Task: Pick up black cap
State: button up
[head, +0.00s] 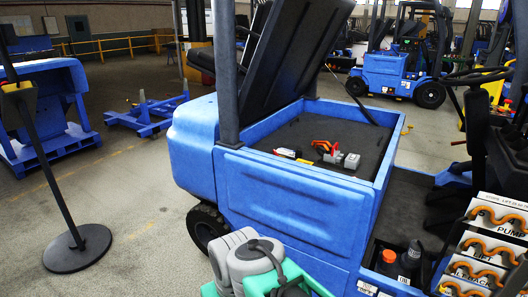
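No loose black cap can be made out for certain. A dark bottle (411,257) with a narrow black top (415,244) stands in the footwell of the blue forklift at the lower right. Beside it on the left is a dark bottle with an orange cap (389,256).
The blue forklift (290,200) fills the middle, its black cover (295,50) raised. A black post base (78,248) stands left. Floor between post and forklift is clear.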

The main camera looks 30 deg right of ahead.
aim_at(299, 153)
jog(key=u, duration=0.45)
jog(key=i, duration=1.85)
jog(key=z, duration=1.3)
jog(key=i, duration=0.7)
jog(key=z, duration=0.75)
jog(key=i, duration=0.45)
